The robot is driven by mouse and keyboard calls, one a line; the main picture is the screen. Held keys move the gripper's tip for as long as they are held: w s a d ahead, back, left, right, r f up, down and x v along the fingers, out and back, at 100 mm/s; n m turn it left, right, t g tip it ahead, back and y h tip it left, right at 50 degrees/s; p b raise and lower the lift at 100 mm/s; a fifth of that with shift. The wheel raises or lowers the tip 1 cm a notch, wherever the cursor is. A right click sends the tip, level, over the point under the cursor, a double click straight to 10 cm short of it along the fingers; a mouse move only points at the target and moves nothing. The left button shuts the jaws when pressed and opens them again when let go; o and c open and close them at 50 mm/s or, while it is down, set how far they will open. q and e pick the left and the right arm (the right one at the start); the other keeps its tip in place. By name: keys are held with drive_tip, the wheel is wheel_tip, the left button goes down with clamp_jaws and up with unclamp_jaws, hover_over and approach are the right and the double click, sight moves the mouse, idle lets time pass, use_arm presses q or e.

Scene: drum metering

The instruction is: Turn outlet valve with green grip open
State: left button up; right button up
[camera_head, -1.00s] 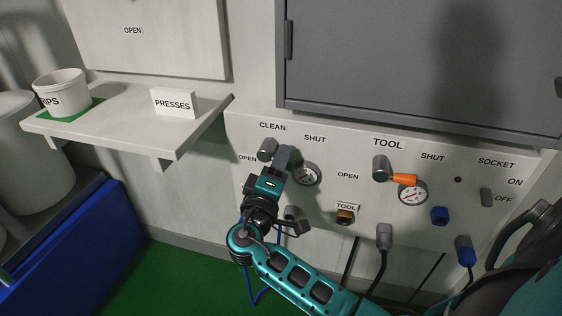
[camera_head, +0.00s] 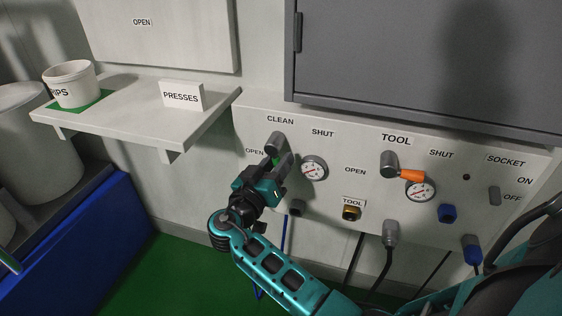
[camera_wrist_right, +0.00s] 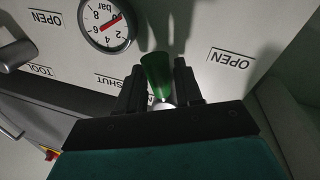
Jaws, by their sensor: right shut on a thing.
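The CLEAN outlet valve (camera_head: 275,143) is a grey knob on the wall panel, between the words OPEN and SHUT. Its green grip (camera_head: 276,161) shows as a small patch at my right gripper (camera_head: 281,163) and points roughly down from the knob. In the right wrist view the green grip (camera_wrist_right: 157,72) stands between the two dark fingers of my right gripper (camera_wrist_right: 158,85), which is shut on it. The fingers hide part of the grip in the head view. My left gripper is in neither view.
A gauge (camera_head: 314,168) sits close right of the gripper. Further right are the TOOL valve with an orange grip (camera_head: 411,176), a second gauge (camera_head: 421,190) and plugs with cables. A shelf (camera_head: 130,125) juts out at left, and a grey cabinet (camera_head: 420,65) hangs above.

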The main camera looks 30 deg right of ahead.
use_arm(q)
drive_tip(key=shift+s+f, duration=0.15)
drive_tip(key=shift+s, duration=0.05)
use_arm(e)
drive_tip(key=shift+w+a+m+g, duration=0.15)
drive_tip(key=shift+w+a+m, duration=0.1)
drive_tip(key=shift+m, duration=0.8)
drive_tip(key=shift+w+a+m+g, duration=0.15)
drive_tip(key=shift+w+m, duration=0.1)
drive_tip(key=shift+m, duration=0.8)
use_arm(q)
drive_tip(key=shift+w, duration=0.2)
use_arm(e)
drive_tip(key=o, duration=0.9)
drive_tip(key=shift+f, duration=0.1)
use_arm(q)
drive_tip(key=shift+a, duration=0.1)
